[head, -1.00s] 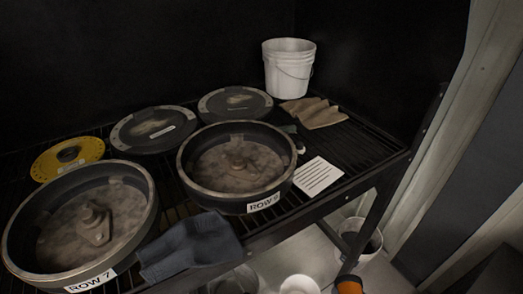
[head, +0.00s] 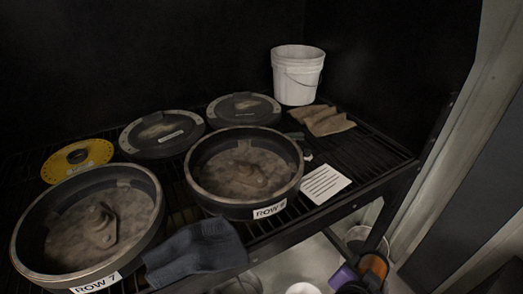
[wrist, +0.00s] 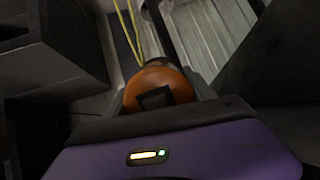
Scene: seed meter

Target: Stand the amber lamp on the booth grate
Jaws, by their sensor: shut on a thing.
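The amber lamp shows as a rounded orange body with a dark part at its top in the wrist view (wrist: 178,78); its orange side also shows at the lower right of the head view (head: 376,265). My gripper (wrist: 155,98), with a purple body, is shut on the lamp. In the head view my gripper (head: 347,280) is at the bottom right, below and in front of the grate's right end. Its fingers are mostly hidden there. The booth grate (head: 368,155) is a black slatted shelf with a bare stretch at its right end.
Two round seed meter housings (head: 20,245) (head: 196,190), dark lids (head: 160,145) (head: 243,108), a yellow disc (head: 92,155), a white bucket (head: 297,78), a brown cloth (head: 325,121), a white card (head: 325,184) and a dark glove (head: 195,252) occupy the grate.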

